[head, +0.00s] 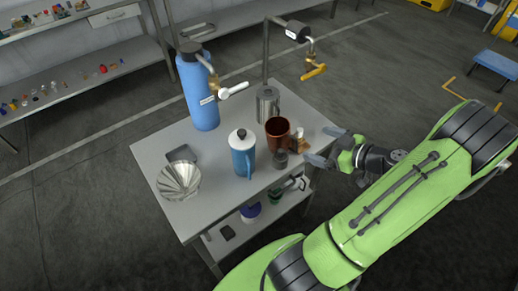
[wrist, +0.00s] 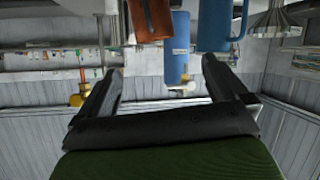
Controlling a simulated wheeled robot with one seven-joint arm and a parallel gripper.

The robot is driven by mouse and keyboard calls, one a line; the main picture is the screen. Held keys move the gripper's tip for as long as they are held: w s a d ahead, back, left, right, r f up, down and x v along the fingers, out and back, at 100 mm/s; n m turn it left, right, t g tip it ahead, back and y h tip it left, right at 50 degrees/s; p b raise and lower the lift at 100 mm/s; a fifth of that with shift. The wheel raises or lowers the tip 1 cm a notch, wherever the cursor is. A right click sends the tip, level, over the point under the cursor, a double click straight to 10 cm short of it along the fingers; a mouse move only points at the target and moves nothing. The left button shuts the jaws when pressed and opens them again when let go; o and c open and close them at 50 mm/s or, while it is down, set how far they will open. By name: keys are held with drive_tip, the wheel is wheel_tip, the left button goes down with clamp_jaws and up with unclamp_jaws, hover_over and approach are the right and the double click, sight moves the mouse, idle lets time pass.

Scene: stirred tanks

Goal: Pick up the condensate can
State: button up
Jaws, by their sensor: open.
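No label names the condensate can. A grey metal can with a handle (head: 268,104) stands at the table's back, near the tap post. A copper-brown can (head: 278,132) stands in front of it; it also shows in the wrist view (wrist: 152,20). I cannot tell which is the condensate can. My gripper (head: 327,146) is open and empty at the table's right edge, right of the brown can and apart from it. In the wrist view its spread fingers (wrist: 162,68) hold nothing; that picture appears upside down.
Taps overhang the back.

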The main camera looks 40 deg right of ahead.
sight(283, 139)
drive_tip(key=d+x, duration=0.1)
drive_tip(key=x, duration=1.4)
drive_tip(key=shift+w, duration=0.4)
